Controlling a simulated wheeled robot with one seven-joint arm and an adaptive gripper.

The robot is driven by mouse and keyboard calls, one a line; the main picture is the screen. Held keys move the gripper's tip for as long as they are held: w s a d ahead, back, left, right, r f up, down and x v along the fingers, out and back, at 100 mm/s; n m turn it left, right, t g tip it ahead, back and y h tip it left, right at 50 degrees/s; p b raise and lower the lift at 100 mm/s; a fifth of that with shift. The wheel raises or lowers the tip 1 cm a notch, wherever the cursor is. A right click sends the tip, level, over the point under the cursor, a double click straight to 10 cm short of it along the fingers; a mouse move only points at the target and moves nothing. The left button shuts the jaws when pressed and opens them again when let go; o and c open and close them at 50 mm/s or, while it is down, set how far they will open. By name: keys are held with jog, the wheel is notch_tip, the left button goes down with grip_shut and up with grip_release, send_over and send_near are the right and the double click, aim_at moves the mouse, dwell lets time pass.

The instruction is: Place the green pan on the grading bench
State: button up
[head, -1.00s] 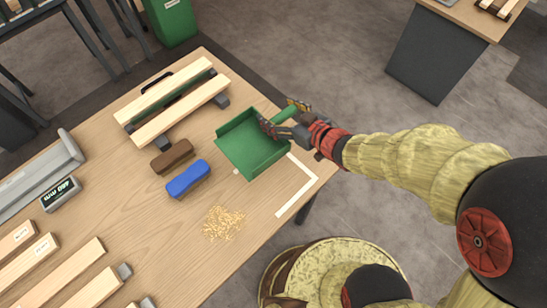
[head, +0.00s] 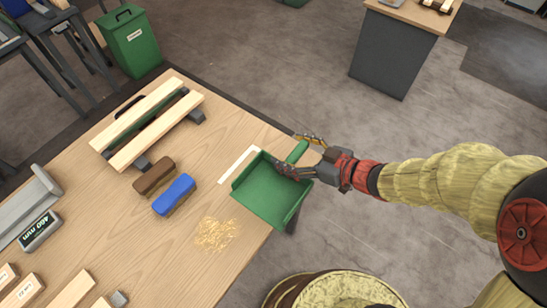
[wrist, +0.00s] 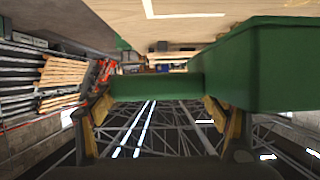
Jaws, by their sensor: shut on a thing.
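The green pan (head: 266,194), a dustpan shape with raised walls, is at the right edge of the wooden bench (head: 150,220), partly past that edge in the head view. My gripper (head: 298,155) is shut on the pan's handle at its upper right. In the wrist view the green handle (wrist: 155,88) lies between the two fingers, and the pan body (wrist: 265,65) fills the upper right. A white tape mark (head: 238,164) on the bench shows beside the pan; the pan hides the rest. I cannot tell whether the pan touches the bench.
A blue brush (head: 174,194), a brown brush (head: 154,176) and a pile of shavings (head: 216,234) lie left of the pan. A wooden rack (head: 148,122) stands behind them. A green bin (head: 132,42) and another bench (head: 395,55) stand beyond, with clear floor between.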

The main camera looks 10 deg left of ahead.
jog(key=b, duration=0.4)
send_over(276, 152)
jog(key=f, duration=0.7)
jog(key=shift+s+d, duration=0.3)
jog(key=shift+s, duration=0.1)
jog(key=shift+w+a+f+b, duration=0.2)
jog(key=shift+f+b, duration=0.15)
jog(key=shift+f, duration=0.1)
notch_tip(276, 152, down, 3)
jog(key=shift+w+a+f+b, duration=0.1)
jog(key=shift+w+f+b, duration=0.1)
jog(key=shift+b, duration=0.9)
jog(key=shift+r, duration=0.1)
jog(key=o, duration=1.3)
jog(key=shift+o, duration=0.5)
